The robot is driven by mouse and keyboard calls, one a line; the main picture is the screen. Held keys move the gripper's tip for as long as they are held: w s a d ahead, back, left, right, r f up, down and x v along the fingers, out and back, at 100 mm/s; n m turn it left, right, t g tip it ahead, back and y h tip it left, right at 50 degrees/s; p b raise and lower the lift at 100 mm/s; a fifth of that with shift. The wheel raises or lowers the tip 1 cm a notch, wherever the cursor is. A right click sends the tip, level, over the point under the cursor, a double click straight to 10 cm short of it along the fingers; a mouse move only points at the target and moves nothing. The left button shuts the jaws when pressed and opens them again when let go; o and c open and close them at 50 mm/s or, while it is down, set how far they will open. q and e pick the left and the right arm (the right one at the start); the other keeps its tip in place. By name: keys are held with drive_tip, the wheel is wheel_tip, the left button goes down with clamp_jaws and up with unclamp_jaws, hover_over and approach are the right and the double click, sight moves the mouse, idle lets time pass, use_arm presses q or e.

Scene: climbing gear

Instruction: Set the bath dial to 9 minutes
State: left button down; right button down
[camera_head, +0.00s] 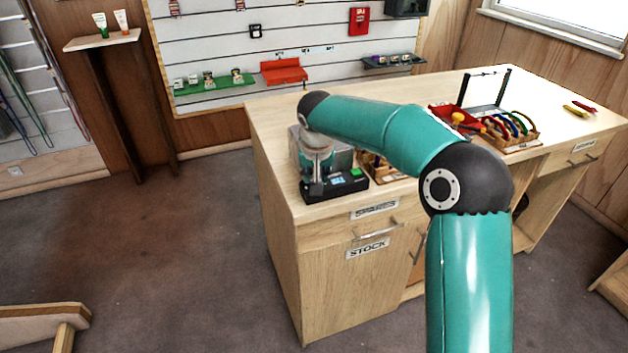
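The bath (345,187), a metal box with a black front panel and a small green-lit part, stands on the left end of the wooden counter. My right arm comes in from the bottom right and bends over the counter to it. My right gripper (317,188) points down at the left part of the bath's front panel. The gripper covers that part, so I cannot make out the dial or its setting. I cannot tell whether the fingers touch anything or how far apart they are. My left gripper is not in view.
The counter (272,119) has a drawer and a door labelled STOCK below. A wooden rack of coloured gear (512,132) and a black frame stand further right. My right arm hides part of the counter's middle. Dark floor lies open on the left.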

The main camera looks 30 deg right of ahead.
drive_tip(key=m, duration=0.1)
drive_tip(key=m+g, duration=0.1)
drive_tip(key=m, duration=0.1)
drive_tip(key=m+h, duration=0.1)
drive_tip(key=m, duration=0.1)
drive_tip(key=shift+w+a+g+b, duration=0.2)
drive_tip(key=shift+a+g+b, duration=0.05)
drive_tip(key=shift+g+b, duration=0.05)
idle(0.4)
drive_tip(key=c, duration=0.8)
unclamp_jaws()
drive_tip(key=shift+c, duration=0.2)
drive_tip(key=v, duration=1.2)
drive_tip(key=shift+a, duration=0.2)
drive_tip(key=shift+f, duration=0.2)
